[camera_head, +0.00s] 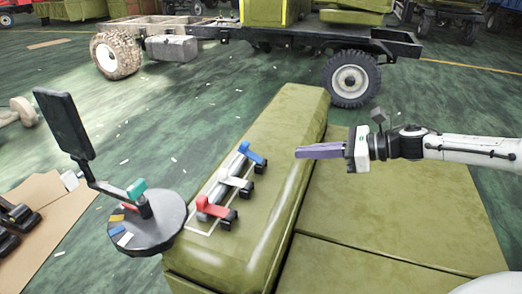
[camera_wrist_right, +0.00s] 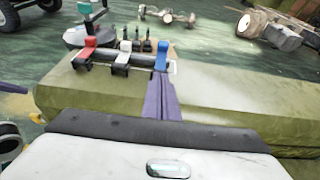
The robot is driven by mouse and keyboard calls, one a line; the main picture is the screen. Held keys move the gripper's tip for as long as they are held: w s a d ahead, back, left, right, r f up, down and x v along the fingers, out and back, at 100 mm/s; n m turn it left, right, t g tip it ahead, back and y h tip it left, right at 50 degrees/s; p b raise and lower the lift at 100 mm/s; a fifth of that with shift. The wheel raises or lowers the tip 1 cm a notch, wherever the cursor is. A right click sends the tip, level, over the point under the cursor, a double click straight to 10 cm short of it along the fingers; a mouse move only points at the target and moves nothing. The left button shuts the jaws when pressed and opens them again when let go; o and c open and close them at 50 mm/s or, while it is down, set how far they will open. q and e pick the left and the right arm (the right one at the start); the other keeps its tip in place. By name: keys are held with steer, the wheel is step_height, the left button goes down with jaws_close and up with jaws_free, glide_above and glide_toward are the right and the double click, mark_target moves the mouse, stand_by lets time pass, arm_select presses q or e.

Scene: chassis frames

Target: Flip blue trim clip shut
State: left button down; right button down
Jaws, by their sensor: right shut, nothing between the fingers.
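The blue trim clip (camera_head: 251,153) is the farthest of three clips in a row on a grey bar on the green padded block. It also shows in the right wrist view (camera_wrist_right: 161,56), standing just past my fingertips; its lever looks raised there. The white clip (camera_head: 236,182) and the red clip (camera_head: 214,206) are nearer to me. My right gripper (camera_head: 299,153) is shut and empty, its purple fingers pointing left toward the blue clip, with a gap visible in the head view. A purple tip at the left edge of the right wrist view, likely my left gripper (camera_wrist_right: 14,88), shows only partly.
A round dark stand (camera_head: 150,229) with coloured tabs and a black upright panel (camera_head: 63,124) is left of the block. Cardboard (camera_head: 60,225) with black parts lies farther left. A wheeled chassis (camera_head: 300,38) is behind. The green padding (camera_head: 385,250) under my right arm is clear.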

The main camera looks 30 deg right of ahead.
mark_target(261, 160)
steer(key=b, duration=0.2)
steer(key=w+a+f+b, duration=0.1)
steer(key=b, duration=0.1)
steer(key=shift+w+f, duration=0.2)
steer(key=shift+w, duration=0.05)
steer(key=shift+w+a+r+b, duration=0.1)
steer(key=shift+w+a+b, duration=0.1)
steer(key=shift+b, duration=0.15)
steer(key=b+x, duration=0.2)
steer(key=b, duration=0.1)
steer(key=shift+w, duration=0.1)
steer(key=shift+w+a+r+p, duration=0.15)
steer(key=shift+w+a+p, duration=0.15)
steer(key=shift+p, duration=0.25)
steer(key=p+x, duration=0.1)
steer(key=x, duration=0.2)
steer(key=shift+w+a, duration=0.2)
steer(key=shift+w, duration=0.1)
steer(key=shift+w+a+r+p, duration=0.25)
steer(key=shift+w+a, duration=0.15)
steer(key=shift+w, duration=0.15)
steer(key=shift+w+a+r+p, duration=0.25)
steer(key=shift+w+a, duration=0.2)
steer(key=shift+w, duration=0.1)
steer(key=shift+w+a, duration=0.25)
steer(key=shift+w, duration=0.1)
steer(key=shift+r, duration=0.1)
